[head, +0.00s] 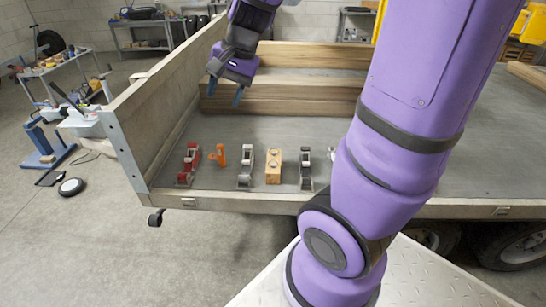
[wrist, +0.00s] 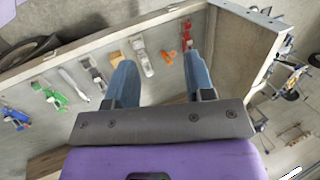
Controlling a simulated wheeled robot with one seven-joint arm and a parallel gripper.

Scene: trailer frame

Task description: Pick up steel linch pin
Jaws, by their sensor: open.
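I cannot clearly pick out the steel linch pin. Small metal rings or rounds show on a wooden block (head: 273,167) in the row of items on the trailer bed (head: 225,185); they are too small to identify. The block also shows in the wrist view (wrist: 116,57). My gripper (head: 225,93) is open and empty, its blue fingers apart, above the bed at the far left. In the wrist view, my gripper (wrist: 158,62) has its fingers on either side of an orange item (wrist: 167,57) and a grey tool (wrist: 143,57), well above them.
A red tool (head: 188,163), the orange item (head: 219,154) and grey tools (head: 246,168) (head: 305,170) stand along the bed's near edge. A wooden side wall (head: 160,95) rises at left. Stacked timber (head: 300,92) lies behind. My arm hides part of the bed at right.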

